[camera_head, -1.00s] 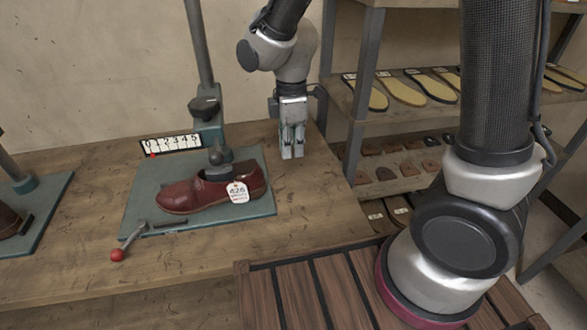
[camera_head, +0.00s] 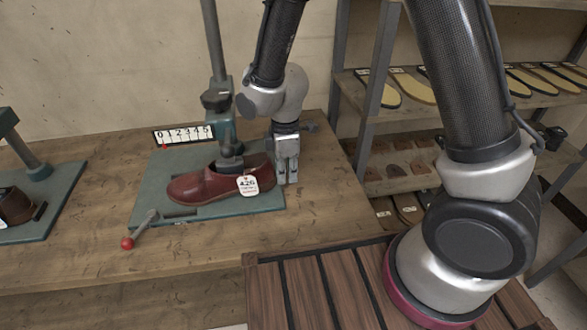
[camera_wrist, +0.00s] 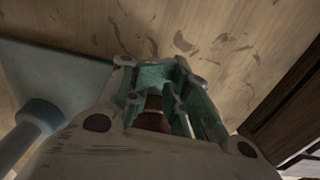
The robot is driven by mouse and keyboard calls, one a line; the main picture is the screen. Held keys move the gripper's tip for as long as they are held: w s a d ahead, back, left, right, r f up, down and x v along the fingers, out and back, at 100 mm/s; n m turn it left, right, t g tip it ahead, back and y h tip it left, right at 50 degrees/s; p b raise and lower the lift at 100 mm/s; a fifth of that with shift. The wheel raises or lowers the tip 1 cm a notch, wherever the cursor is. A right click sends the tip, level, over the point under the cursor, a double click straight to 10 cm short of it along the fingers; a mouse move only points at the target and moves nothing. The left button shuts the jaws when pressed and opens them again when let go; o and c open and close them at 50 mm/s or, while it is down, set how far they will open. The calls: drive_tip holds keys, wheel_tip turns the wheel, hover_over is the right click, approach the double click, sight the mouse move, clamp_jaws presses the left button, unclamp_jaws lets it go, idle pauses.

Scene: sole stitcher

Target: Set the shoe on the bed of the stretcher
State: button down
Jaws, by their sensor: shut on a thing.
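A dark red shoe (camera_head: 212,187) with a white number tag (camera_head: 247,185) lies sole down on the teal bed (camera_head: 148,212) of the stretcher, its toe pointing left. The stretcher's post (camera_head: 229,150) comes down to the shoe's opening; the contact there is unclear. My gripper (camera_head: 287,172) points down at the shoe's heel end, at the right edge of the bed. In the wrist view my gripper (camera_wrist: 160,105) has its teal fingers closed around a small dark red part of the shoe (camera_wrist: 152,119). The fingertips are partly hidden.
A lever with a red knob (camera_head: 127,243) sticks out at the bed's front left. A scale plate (camera_head: 183,134) stands behind. Another teal station (camera_head: 45,215) with a dark shoe is at the left. A shelf (camera_head: 365,110) of soles stands right; a slatted wooden surface (camera_head: 300,295) is in front.

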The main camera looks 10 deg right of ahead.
drive_tip(key=shift+a, duration=1.1)
drive_tip(key=shift+d, duration=0.1)
